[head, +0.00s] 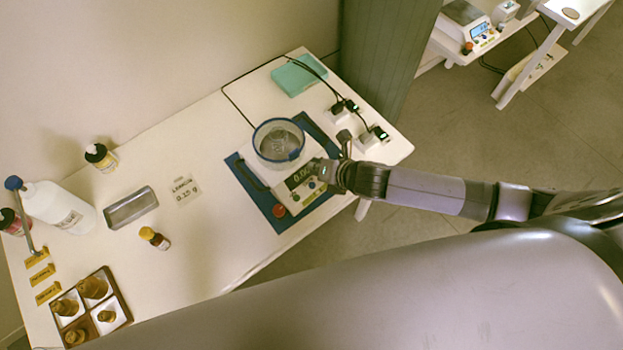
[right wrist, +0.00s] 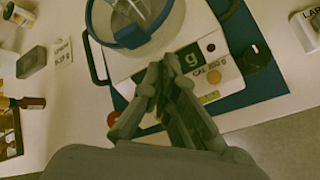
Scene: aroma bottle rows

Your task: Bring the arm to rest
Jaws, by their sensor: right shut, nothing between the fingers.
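My right arm (head: 430,192) comes in from the right in the head view. Its gripper (head: 322,172) is over the front of the white balance, close to the display. In the right wrist view the gripper (right wrist: 168,72) is shut and empty, its fingertips together in front of the display. I cannot tell whether the fingertips touch the balance. The balance (head: 310,190) stands on a blue mat (head: 245,180) and carries a round clear draft shield with a blue rim (head: 278,140). My left gripper is not in view.
On the table (head: 225,235) stand a small amber bottle (head: 155,238), a metal tray (head: 131,207), a label card (head: 184,190), a white wash bottle (head: 60,207), a black-capped bottle (head: 100,157) and a compartment box (head: 120,305). Plugs and cables lie right of the balance.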

